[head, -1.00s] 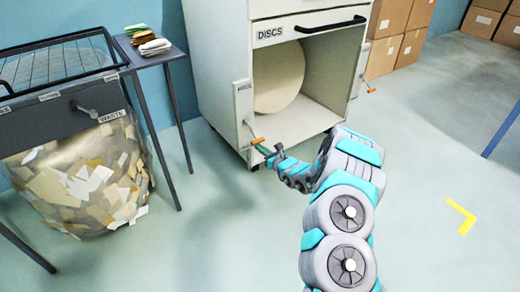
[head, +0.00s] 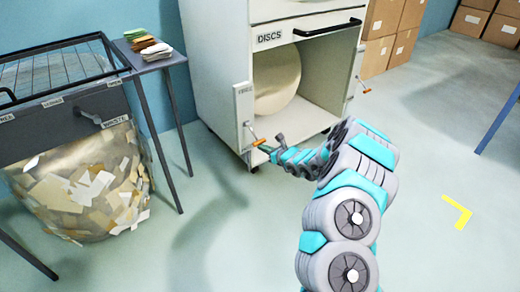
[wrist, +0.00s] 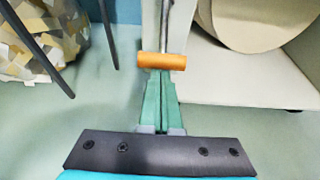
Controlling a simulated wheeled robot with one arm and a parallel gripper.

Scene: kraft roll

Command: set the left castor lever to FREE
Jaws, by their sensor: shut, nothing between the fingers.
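The left castor lever is a thin metal rod with an orange grip (head: 259,142) on the front left edge of the white cabinet (head: 215,70). In the wrist view the orange grip (wrist: 162,60) lies crosswise at the end of its rod, just beyond my fingertips. My gripper (head: 266,149) is at the grip; its green fingers (wrist: 160,78) are shut with nothing between them. The tips seem to touch or nearly touch the grip's near side; I cannot tell which. The label by the lever (head: 243,90) is too small to read.
A second orange-gripped lever (head: 365,89) is on the cabinet's right side. A waste bag of scraps (head: 80,185) and a small table (head: 150,54) stand left.

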